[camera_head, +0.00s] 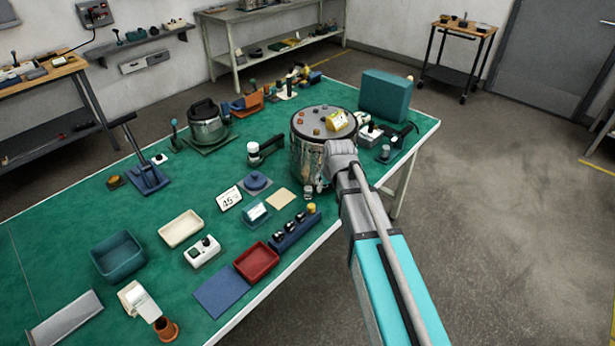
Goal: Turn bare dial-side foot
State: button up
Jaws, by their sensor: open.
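A large steel drum-shaped body (306,158) stands on the green table, with a dark grey flat top (312,114). Several small reddish and tan knob-like feet (316,132) sit on that top. I cannot tell which foot is the bare one on the dial side. My gripper (341,150) is at the drum's front right side, just below the yellow block in the picture. It is open. Its fingertips are mostly hidden behind its own wrist, and I cannot tell whether it touches anything.
A teal box (386,95) stands behind the drum. The floor at right is clear.

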aim_at(308, 188)
jog(key=w+a+r+p, duration=0.2)
jog(key=w+a+r, duration=0.1)
jog(key=a+r, duration=0.1)
jog(key=shift+a+n+t, duration=0.2)
jog(key=shift+n+t, duration=0.1)
jog(key=shift+n, duration=0.1)
jog(key=shift+w+f, duration=0.15)
jog(key=b+x, duration=1.2)
jog(key=x, duration=0.1)
jog(key=shift+w+a+f, duration=0.1)
jog(key=shift+a+f, duration=0.15)
jog(key=shift+a, duration=0.05)
dwell(0.4)
jog(key=shift+c, duration=0.2)
grip_shut()
